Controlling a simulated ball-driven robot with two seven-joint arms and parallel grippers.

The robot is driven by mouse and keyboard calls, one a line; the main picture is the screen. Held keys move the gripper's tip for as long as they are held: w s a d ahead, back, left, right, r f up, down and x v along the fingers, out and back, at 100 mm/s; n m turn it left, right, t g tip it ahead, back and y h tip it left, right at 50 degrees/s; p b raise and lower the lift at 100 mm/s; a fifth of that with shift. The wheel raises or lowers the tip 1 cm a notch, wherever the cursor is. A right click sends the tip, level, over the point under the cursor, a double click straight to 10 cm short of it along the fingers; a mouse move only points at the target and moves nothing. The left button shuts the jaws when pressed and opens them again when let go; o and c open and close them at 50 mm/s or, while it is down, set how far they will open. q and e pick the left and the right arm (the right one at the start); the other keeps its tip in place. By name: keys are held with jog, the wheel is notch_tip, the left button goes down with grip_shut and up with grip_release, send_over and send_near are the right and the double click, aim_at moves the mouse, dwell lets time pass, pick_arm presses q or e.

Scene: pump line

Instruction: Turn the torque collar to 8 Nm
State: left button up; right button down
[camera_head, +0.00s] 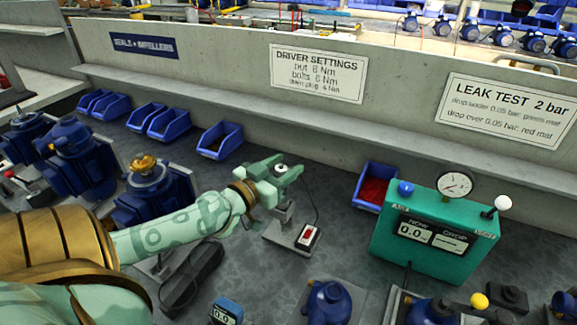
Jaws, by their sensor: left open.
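My left gripper (284,169) is mint green and reaches in from the left. Its open fingers are at the top of an upright tool on a small grey stand (283,233). A small white round part with a dark centre (281,168) shows between or just behind the fingers; I cannot tell whether they touch it. The torque collar and its scale are not readable, as the gripper covers most of the tool. A wall sign (318,73) reads "DRIVER SETTINGS", nut 8 Nm, bolts 6 Nm. My right gripper is not in view.
A small box with a red face (308,236) sits on the stand's base, with a cable. Right of it stand a red-filled blue bin (374,187) and a green leak tester (425,245). Blue pumps (78,160) stand at left. Blue bins (220,140) line the wall.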

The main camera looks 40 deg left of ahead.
pick_arm(q)
jog(key=shift+w, duration=0.75)
